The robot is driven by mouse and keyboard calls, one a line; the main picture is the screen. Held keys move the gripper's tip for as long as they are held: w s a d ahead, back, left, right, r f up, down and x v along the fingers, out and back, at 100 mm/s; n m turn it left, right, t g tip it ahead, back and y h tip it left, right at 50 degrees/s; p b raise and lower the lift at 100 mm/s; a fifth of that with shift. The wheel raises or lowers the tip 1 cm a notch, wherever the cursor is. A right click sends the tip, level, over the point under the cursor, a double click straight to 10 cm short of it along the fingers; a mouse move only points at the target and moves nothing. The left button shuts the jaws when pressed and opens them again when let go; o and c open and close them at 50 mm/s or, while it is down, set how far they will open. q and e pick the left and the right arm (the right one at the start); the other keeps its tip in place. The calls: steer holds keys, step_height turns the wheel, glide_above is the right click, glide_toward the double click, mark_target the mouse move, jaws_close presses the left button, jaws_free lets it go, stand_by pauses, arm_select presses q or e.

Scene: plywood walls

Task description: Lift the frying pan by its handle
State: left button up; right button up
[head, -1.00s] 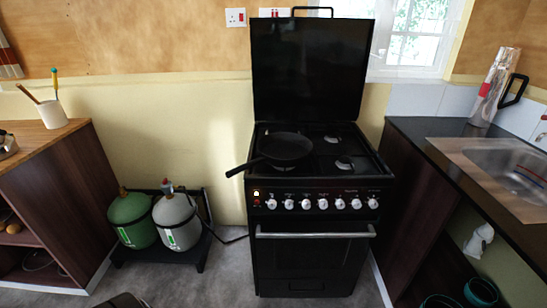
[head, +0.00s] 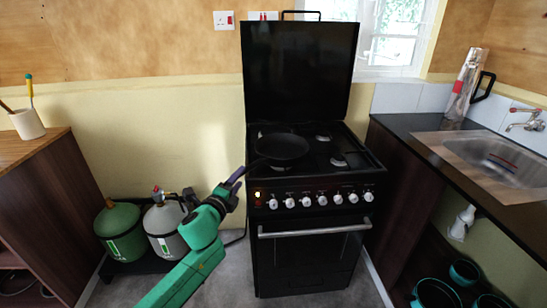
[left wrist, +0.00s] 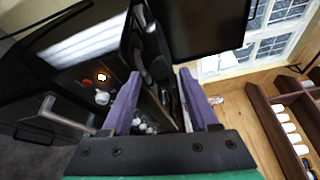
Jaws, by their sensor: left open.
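The black frying pan (head: 282,147) rests on the left side of the stove top (head: 345,170), and its handle points to the front left. My left gripper (head: 239,174) is at the stove's front left corner, by the end of the handle, which it partly hides. In the left wrist view my two purple fingers (left wrist: 161,88) stand wide apart. Dark shapes show between and beyond them; I cannot tell whether the handle is between the fingers. My right gripper is not in view.
The stove's raised lid (head: 300,70) stands behind the pan. White knobs (head: 305,201) and an oven rail (head: 315,230) are on its front. A green gas cylinder (head: 120,230) and a grey one (head: 165,225) stand at the left. A sink counter (head: 400,125) is at the right.

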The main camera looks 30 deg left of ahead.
arm_select(q)
steer(key=x, duration=0.5)
steer(key=shift+a+r+p, duration=0.15)
steer(key=shift+a+p, duration=0.05)
steer(key=shift+p, duration=0.15)
steer(key=shift+w, duration=0.25)
steer(key=shift+s, duration=0.1)
jaws_close()
stand_by(0.6)
